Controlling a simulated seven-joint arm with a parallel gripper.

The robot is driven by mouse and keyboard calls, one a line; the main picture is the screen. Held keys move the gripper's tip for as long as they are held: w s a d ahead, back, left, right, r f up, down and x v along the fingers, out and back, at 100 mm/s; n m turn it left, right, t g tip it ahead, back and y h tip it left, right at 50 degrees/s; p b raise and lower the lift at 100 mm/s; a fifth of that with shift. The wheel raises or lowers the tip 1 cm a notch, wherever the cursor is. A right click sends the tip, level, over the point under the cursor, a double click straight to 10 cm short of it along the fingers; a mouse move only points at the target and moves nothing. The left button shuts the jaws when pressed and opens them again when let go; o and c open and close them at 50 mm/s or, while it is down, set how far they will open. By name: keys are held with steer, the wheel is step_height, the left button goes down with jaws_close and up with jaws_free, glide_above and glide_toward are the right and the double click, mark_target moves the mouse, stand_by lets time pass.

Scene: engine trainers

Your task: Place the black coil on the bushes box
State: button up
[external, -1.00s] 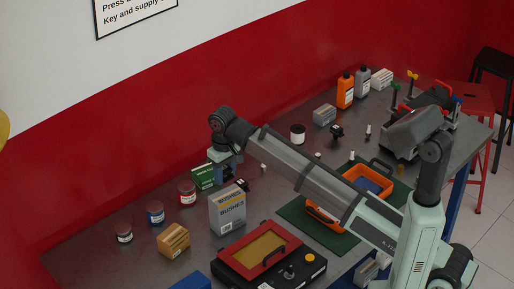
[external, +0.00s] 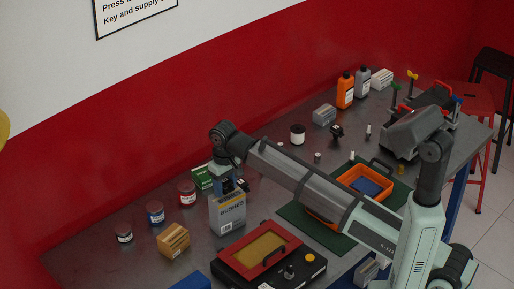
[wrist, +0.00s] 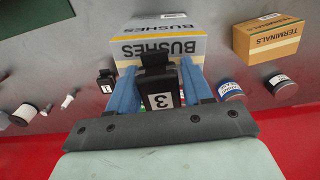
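The black coil (wrist: 163,85), with a white label marked 3, sits between the blue fingers of my gripper (wrist: 160,75) in the wrist view. My gripper appears shut on it. The bushes box (external: 228,214), grey with a yellow band, stands upright on the table. In the external view my gripper (external: 228,182) is low, just behind and above the box's top edge. In the wrist view the bushes box (wrist: 158,46) lies just beyond the coil. I cannot tell whether the coil touches it.
A second black coil (wrist: 107,78), marked 1, stands beside the box. A green box (external: 202,178), several cans, including a red one (external: 187,194), and the terminals box (external: 173,240) stand nearby. A red-framed case (external: 268,255) lies in front, and an orange tray (external: 365,181) to the right.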

mark_target(225, 180)
steer(key=o, duration=0.3)
step_height(225, 180, up, 12)
steer(key=shift+r, duration=0.15)
stand_by(0.6)
